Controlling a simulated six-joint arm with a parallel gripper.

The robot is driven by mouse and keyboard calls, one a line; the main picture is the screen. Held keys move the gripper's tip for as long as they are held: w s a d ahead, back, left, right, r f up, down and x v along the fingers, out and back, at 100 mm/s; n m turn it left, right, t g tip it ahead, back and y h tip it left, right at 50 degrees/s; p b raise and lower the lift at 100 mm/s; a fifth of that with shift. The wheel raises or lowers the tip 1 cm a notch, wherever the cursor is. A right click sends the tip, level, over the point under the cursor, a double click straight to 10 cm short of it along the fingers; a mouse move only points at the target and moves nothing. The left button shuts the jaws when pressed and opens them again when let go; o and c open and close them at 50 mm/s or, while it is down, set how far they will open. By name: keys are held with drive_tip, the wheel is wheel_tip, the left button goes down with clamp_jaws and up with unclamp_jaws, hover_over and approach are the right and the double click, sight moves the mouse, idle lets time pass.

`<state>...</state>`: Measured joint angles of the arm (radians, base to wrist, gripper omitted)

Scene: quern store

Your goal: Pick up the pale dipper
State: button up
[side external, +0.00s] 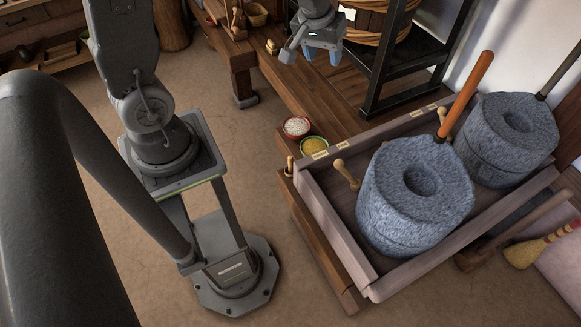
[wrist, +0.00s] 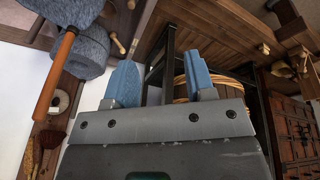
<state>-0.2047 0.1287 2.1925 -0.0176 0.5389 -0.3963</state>
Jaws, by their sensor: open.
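My gripper (side external: 311,56) is at the top middle of the side view, above the wooden bench, its blue-tipped fingers apart and nothing between them. In the wrist view the gripper (wrist: 162,78) also shows spread fingers and an empty gap. I cannot make out the pale dipper for certain. A small pale wooden piece (side external: 271,47) is on the bench just left of the gripper in the side view. A brown wooden piece with an upright part (side external: 238,24) is farther left. Both are too small to name surely.
Two stone querns (side external: 416,190) (side external: 507,138) with upright handles sit in a wooden tray (side external: 318,215). Bowls of white grain (side external: 296,127) and yellow grain (side external: 313,146) stand beside it. A black frame (side external: 415,85) and wooden tub (side external: 372,22) are close right of the gripper.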

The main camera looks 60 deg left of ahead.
drive_tip(key=w+a+f+n, duration=0.2)
drive_tip(key=w+a+f, duration=0.1)
drive_tip(key=f, duration=0.5)
drive_tip(key=n+g, duration=0.3)
drive_tip(key=n, duration=0.4)
hover_over(290, 157)
drive_tip(key=w, duration=0.1)
wheel_tip(290, 157, down, 29)
drive_tip(key=shift+h, duration=0.3)
wheel_tip(290, 157, down, 8)
drive_tip(key=shift+s+d, duration=0.1)
drive_tip(key=shift+s+f, duration=0.15)
drive_tip(key=shift+f, duration=1.35)
drive_tip(key=shift+s+f, duration=0.15)
drive_tip(key=shift+f, duration=1.35)
clamp_jaws()
drive_tip(key=shift+r, duration=0.1)
